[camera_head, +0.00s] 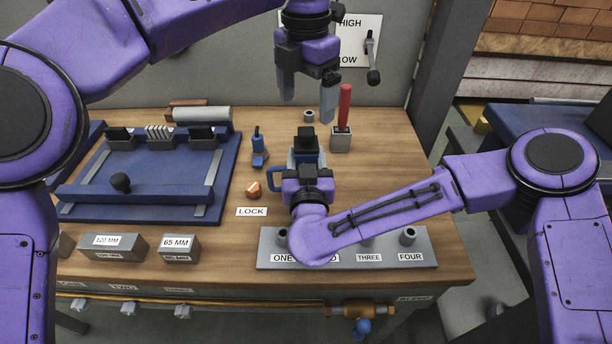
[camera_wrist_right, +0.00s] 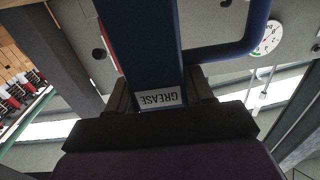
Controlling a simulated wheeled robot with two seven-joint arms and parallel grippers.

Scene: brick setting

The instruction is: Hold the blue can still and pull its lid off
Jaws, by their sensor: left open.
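The blue can stands on the bench in the head view, mostly hidden by my right gripper and wrist; its blue handle (camera_head: 271,181) sticks out to the left. In the right wrist view the can (camera_wrist_right: 145,45) fills the upper middle, with a GREASE label. My right gripper (camera_head: 306,167) has its dark fingers on both sides of the can, shut on it. A black knob-like part (camera_head: 305,138) shows at the can's top, seemingly on its lid. My left gripper (camera_head: 308,98) is open and empty, fingers pointing down, above and beyond the can.
A red-handled tool in a grey block (camera_head: 341,138) stands right of the can. A small blue item (camera_head: 259,150) and an orange knob (camera_head: 252,189) are to the left. A grey numbered plate (camera_head: 428,251) lies in front. A blue fixture (camera_head: 140,205) covers the bench's left.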

